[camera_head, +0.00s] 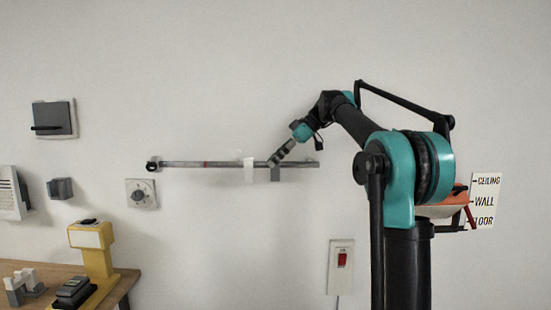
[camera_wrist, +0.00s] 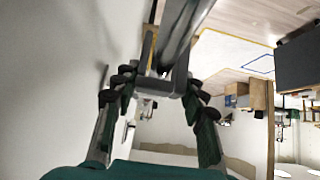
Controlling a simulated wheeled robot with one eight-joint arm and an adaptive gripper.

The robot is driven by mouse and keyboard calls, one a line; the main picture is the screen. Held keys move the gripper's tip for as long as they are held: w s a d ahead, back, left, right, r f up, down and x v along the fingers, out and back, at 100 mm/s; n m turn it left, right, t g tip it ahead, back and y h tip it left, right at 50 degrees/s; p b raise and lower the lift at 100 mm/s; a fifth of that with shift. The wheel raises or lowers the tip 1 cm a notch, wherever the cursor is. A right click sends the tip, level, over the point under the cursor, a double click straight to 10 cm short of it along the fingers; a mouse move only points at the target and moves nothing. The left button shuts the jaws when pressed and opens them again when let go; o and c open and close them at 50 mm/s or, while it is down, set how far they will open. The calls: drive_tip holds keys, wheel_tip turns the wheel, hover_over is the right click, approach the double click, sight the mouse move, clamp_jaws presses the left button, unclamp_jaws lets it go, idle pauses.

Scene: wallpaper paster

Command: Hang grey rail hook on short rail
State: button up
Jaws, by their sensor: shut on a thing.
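A grey wall rail (camera_head: 185,164) runs level across the middle of the head view; it also shows as a bar at the top of the wrist view (camera_wrist: 184,22). My gripper (camera_head: 278,158) is at the rail's right part. In the wrist view its dark fingers (camera_wrist: 153,88) are closed on the grey rail hook (camera_wrist: 178,80), one finger on each side. In the head view the grey hook (camera_head: 275,174) shows at the rail and a little below it. The hook overlaps the rail in both views; I cannot tell whether it bears on it.
A white hook (camera_head: 249,170) is on the rail just left of the grey one. A wall dial (camera_head: 141,194), a red switch (camera_head: 342,260) and a dark wall box (camera_head: 54,119) are near. A wooden table (camera_head: 122,284) with a yellow device (camera_head: 92,237) is lower left.

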drive_tip(key=shift+f, duration=0.35)
drive_tip(key=o, duration=1)
drive_tip(key=shift+c, duration=0.2)
drive_tip(key=v, duration=1.2)
